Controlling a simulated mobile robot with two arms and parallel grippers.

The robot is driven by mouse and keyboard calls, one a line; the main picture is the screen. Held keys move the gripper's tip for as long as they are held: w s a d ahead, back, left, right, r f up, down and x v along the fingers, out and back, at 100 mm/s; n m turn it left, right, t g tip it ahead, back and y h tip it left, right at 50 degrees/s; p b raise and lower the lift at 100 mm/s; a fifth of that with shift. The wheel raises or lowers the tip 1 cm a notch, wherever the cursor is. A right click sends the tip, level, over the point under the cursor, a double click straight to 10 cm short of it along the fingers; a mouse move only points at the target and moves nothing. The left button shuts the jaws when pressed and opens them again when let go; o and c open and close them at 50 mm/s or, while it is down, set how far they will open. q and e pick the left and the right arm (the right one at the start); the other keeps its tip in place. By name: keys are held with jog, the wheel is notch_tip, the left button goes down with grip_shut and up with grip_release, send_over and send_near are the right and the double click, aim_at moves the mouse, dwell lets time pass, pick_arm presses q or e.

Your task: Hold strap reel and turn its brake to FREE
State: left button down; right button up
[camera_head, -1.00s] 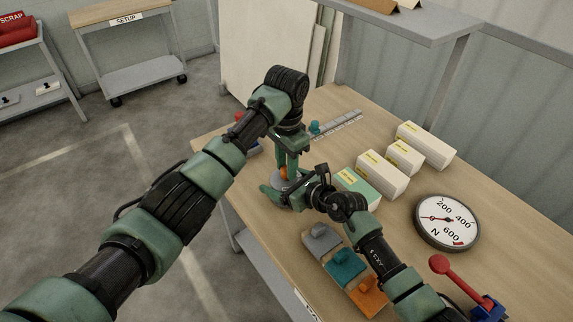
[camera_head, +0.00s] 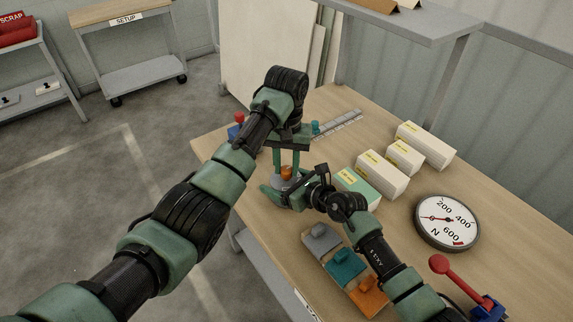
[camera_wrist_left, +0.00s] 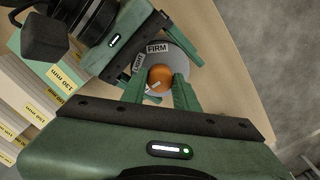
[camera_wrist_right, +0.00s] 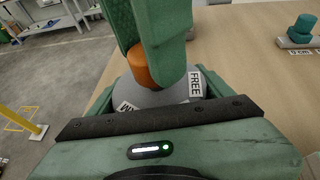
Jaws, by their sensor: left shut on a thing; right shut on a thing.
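The strap reel is a grey disc (camera_wrist_left: 183,58) on the table with an orange brake knob (camera_wrist_left: 160,78) on top. In the left wrist view its labels LIGHT and FIRM show; in the right wrist view the label FREE (camera_wrist_right: 195,84) shows beside the knob, with another label partly hidden. My left gripper (camera_head: 287,172) comes down from above, its fingers shut on both sides of the orange knob. My right gripper (camera_head: 277,190) reaches in low from the right and is shut on the reel's grey body. I cannot tell which label the knob's pale mark points to.
White and green-fronted boxes (camera_head: 382,174) stand right of the reel. Grey, teal and orange blocks (camera_head: 344,264) lie nearer me. A round dial gauge (camera_head: 447,221) and a red-knobbed lever (camera_head: 440,264) are at the right. A ruler-like strip (camera_head: 340,124) lies behind. The table edge is close on the left.

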aim_at(286, 168)
pick_arm(q)
jog(key=shift+w, duration=0.1)
pick_arm(e)
jog(key=shift+f, duration=0.1)
dwell(0.4)
pick_arm(q)
jog(key=c, duration=1.1)
grip_release()
jog(key=shift+o, duration=0.2)
jog(key=shift+r, duration=0.1)
notch_tip(286, 168, up, 8)
jog(key=shift+r, duration=0.15)
notch_tip(286, 168, up, 4)
jog(key=shift+f, duration=0.2)
